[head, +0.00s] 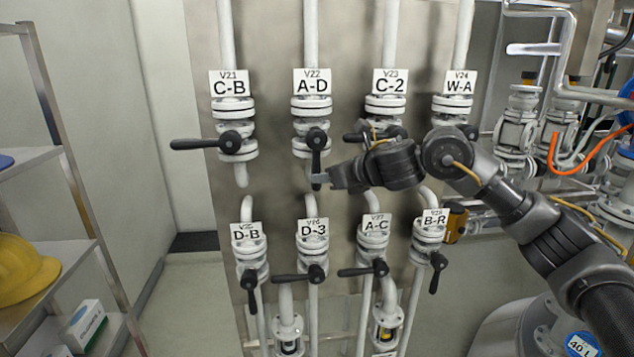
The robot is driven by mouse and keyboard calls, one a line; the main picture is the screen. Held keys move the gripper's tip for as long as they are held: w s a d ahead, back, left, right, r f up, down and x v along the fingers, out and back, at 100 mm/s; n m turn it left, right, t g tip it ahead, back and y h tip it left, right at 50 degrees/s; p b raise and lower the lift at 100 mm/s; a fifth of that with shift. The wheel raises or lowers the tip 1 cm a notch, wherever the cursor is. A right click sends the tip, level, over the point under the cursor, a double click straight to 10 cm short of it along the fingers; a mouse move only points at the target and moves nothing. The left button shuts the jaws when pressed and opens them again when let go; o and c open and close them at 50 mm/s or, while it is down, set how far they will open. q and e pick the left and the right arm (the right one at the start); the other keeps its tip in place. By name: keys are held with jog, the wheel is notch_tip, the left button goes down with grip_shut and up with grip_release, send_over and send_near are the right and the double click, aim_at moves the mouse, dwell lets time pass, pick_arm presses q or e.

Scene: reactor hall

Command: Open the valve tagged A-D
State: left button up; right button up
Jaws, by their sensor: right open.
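The valve tagged A-D (311,112) is second from the left in the upper row on the panel. Its white tag (312,82) also reads V22. Its black lever (317,158) points straight down, in line with the pipe. My right gripper (322,180) reaches in from the right, and its fingertips are at the lower end of this lever. The jaws are open. The small overlap there hides whether the fingers touch the lever or stand around it. My left gripper is not in view.
Valve C-B (233,117) at left has its lever out to the left. Valve C-2 (386,108) is partly behind my right wrist. Below are valves D-B (248,253), D-3 (313,243), A-C (374,237) and B-R (430,232). A shelf with a yellow helmet (22,270) stands at far left.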

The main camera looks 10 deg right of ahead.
jog(key=shift+b+v, duration=0.4)
jog(key=shift+v, duration=1.9)
